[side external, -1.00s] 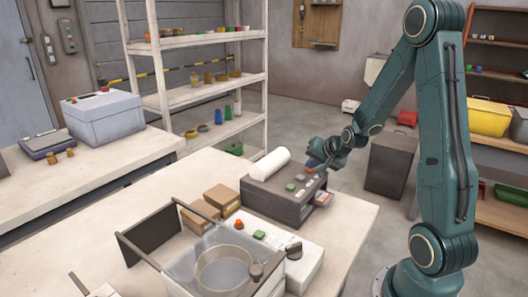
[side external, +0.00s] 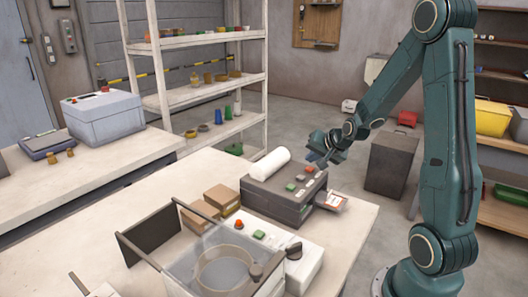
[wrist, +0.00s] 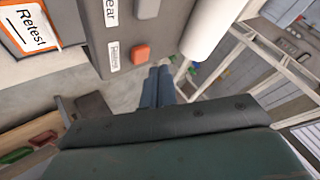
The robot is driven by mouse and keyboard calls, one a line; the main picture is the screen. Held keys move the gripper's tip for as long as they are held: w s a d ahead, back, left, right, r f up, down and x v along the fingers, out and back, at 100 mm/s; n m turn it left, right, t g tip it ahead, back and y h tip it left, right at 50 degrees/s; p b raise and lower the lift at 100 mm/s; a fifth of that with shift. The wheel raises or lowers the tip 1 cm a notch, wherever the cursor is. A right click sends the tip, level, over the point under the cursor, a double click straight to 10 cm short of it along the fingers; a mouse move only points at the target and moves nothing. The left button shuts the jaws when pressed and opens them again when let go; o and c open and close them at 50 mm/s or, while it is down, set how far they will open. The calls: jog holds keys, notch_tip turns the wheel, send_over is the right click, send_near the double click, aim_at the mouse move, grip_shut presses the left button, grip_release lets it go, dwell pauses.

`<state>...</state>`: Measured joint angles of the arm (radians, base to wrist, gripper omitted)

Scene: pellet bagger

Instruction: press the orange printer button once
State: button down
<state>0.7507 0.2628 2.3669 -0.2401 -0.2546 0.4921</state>
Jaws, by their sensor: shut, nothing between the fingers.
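The dark grey printer (side external: 262,198) stands on the white bench in the side external view. Its orange button (side external: 309,169) is at the far end of a row of buttons on top. In the wrist view the orange button (wrist: 141,52) shows uncovered beside a small white text plate. My gripper (side external: 319,160) is shut and empty, just above and beside that end of the printer, apart from the button. Its closed fingertips (wrist: 158,68) also show in the wrist view, near the button. A printed label (side external: 337,201) sticks out of the printer's front; in the wrist view it (wrist: 27,27) reads "Retest".
A white roll (side external: 270,163) lies on the printer's back edge. A green button (side external: 290,187) sits in the same row. Brown boxes (side external: 222,195) and a clear-lidded machine (side external: 225,265) stand to the left. The air above the printer is free.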

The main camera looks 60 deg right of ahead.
aim_at(311, 170)
jog(key=shift+r, duration=2.3)
jog(key=shift+a, duration=0.1)
jog(key=s+a+r+n+g+y, duration=0.1)
jog(key=s+a+r+n, duration=0.2)
jog(key=a, duration=0.5)
jog(key=s+a+r+n+y, duration=0.15)
jog(key=a+r+n, duration=0.25)
jog(key=a, duration=0.4)
jog(key=s+a+r+n+g, duration=0.1)
jog(key=s+a+n, duration=0.2)
jog(key=s, duration=0.4)
jog(key=s+a+n+y, duration=0.1)
jog(key=s+a+n, duration=0.2)
jog(key=s+a, duration=0.3)
jog(key=shift+s+r+n+g, duration=0.4)
jog(key=shift+s, duration=0.05)
